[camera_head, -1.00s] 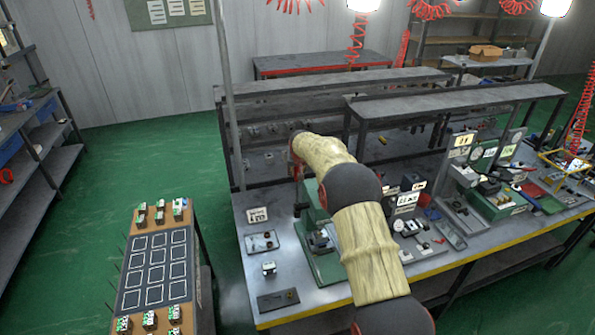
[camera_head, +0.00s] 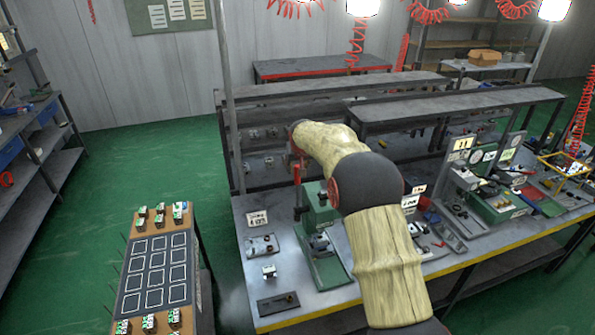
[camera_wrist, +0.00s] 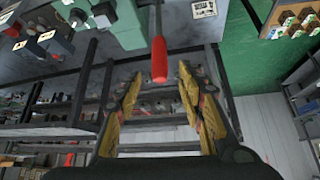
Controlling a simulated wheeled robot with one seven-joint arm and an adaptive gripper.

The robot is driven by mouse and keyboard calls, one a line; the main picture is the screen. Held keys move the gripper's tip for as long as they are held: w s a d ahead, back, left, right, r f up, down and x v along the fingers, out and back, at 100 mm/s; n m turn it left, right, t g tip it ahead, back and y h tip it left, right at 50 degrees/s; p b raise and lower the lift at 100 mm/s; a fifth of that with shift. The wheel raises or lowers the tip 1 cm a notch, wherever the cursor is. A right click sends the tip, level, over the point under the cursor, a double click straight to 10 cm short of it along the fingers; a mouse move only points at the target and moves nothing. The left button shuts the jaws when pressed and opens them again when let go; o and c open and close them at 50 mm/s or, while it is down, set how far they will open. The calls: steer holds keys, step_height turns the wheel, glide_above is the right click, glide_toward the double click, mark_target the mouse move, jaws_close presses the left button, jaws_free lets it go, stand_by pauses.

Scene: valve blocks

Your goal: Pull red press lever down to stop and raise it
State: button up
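The green press (camera_head: 318,212) stands on the near workbench in the head view, partly hidden by my arm. Its green body (camera_wrist: 122,22) also shows at the top of the wrist view. The press lever (camera_wrist: 159,62) has a red grip on a thin metal rod and points toward my gripper. My gripper (camera_wrist: 161,73) is open, with its yellowish fingers spread to the left and right of the grip's end. I see gaps between the grip and both fingers.
The workbench (camera_head: 243,222) holds small metal blocks, a dark plate (camera_head: 278,304) and several fixtures right of my arm. A side table (camera_head: 203,268) with green-white blocks stands at the left. Grey shelving rises behind the press. Green floor is free between the tables.

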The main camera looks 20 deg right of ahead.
steer(key=shift+v, duration=1.45)
steer(key=shift+f, duration=0.1)
steer(key=s+f+g, duration=0.2)
steer(key=s+f, duration=0.4)
steer(key=s, duration=0.2)
steer(key=s+a+f+b, duration=0.2)
steer(key=s+b, duration=0.5)
steer(key=s, duration=0.9)
steer(key=s+a+f+n+b, duration=0.1)
steer(key=s+f+b, duration=0.2)
steer(key=s+b, duration=0.5)
steer(key=s+a+f+y+b, duration=0.1)
steer(key=s+b, duration=0.7)
steer(key=s, duration=1.8)
steer(key=shift+a+f+n+t, duration=0.4)
steer(key=shift+a+f, duration=0.4)
steer(key=shift+f, duration=0.15)
steer(key=shift+c, duration=0.2)
